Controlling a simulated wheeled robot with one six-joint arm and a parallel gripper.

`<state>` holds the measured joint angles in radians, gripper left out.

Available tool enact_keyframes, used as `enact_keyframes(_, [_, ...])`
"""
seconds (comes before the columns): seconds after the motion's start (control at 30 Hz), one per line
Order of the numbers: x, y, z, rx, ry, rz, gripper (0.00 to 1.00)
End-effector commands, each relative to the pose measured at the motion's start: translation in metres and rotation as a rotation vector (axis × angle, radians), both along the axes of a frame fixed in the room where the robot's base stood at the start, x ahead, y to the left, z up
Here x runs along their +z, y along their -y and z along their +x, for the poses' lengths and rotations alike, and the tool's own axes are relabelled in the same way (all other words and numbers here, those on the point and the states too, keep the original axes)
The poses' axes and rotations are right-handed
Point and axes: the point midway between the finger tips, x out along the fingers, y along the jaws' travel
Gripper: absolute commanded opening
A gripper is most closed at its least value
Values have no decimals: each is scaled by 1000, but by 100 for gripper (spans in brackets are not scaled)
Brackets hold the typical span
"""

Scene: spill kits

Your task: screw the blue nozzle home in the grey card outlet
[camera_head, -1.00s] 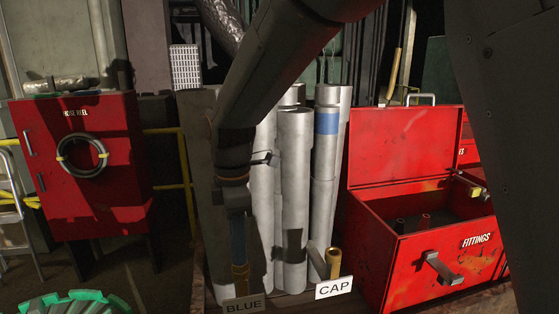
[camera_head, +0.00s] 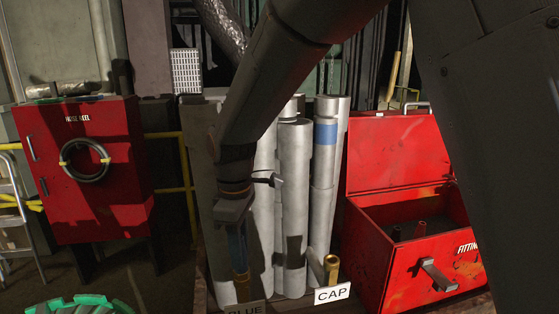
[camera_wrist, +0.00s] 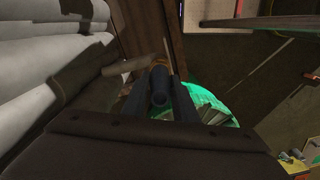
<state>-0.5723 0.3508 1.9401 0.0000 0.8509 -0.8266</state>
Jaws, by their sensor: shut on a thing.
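My gripper (camera_head: 237,245) points down and is shut on the blue nozzle (camera_head: 236,240), which shows as a dark blue strip between the fingers. In the wrist view the nozzle (camera_wrist: 159,99) is a dark tube seen end-on between the two fingers. Directly below it is a brass outlet (camera_head: 241,287), behind a dark grey card (camera_head: 246,308) reading BLUE. The nozzle is upright and in line with this outlet and appears to meet it. The fingers hide the joint, so I cannot tell how deep it sits.
A second brass outlet (camera_head: 332,267) with a white CAP card (camera_head: 332,294) stands to the right. Tall silver cylinders (camera_head: 293,210) rise close behind. An open red fittings box (camera_head: 400,265) is at right, a red hose reel cabinet (camera_head: 85,170) at left.

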Motion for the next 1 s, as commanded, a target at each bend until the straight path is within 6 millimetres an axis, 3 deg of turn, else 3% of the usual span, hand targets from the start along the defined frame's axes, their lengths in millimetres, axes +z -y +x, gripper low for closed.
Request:
enact_keyframes(0.4, [2,0,0,-383,0,0,0])
enact_keyframes(0.53, [0,0,0,-430,0,0,0])
enact_keyframes(0.57, [0,0,0,-428,0,0,31])
enact_keyframes(0.67, [0,0,0,-426,0,0,46])
enact_keyframes(1.0, [1,0,0,-424,0,0,46])
